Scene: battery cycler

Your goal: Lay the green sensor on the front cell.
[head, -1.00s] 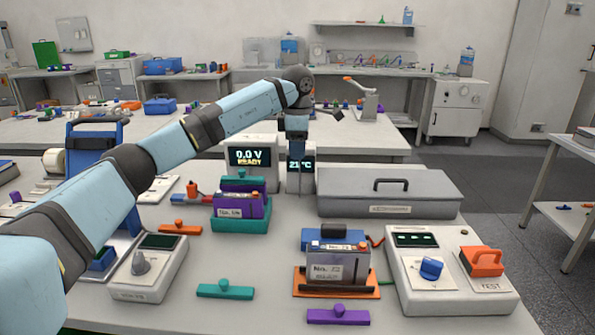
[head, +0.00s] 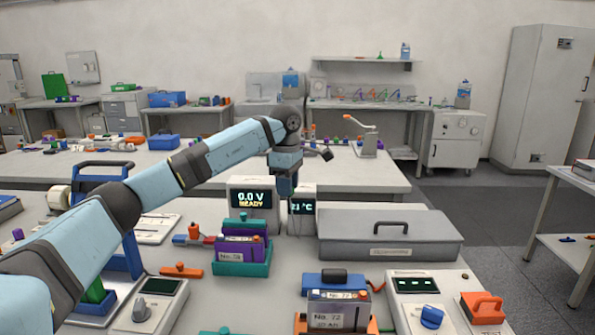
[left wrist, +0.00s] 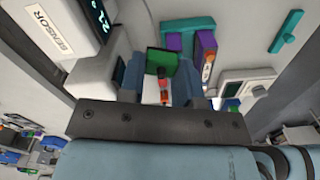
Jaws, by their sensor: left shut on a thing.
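My left gripper (head: 285,190) is in the air in front of the two display units. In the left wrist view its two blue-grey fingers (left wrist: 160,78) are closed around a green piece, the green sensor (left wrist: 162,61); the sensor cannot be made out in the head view. A grey cell labelled No. 72 (head: 336,312) stands upright in an orange holder (head: 300,324) at the front, with a blue cell (head: 330,281) behind it. Purple cells (head: 231,257) stand in a teal holder (head: 258,268) further back. My right gripper is not in view.
The temperature unit (head: 302,207) and a voltage unit (head: 252,198) stand behind the teal holder. A grey lidded case (head: 390,236) lies at the right, with a tester box (head: 415,290) in front. An orange bar (head: 181,271) lies left of the teal holder.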

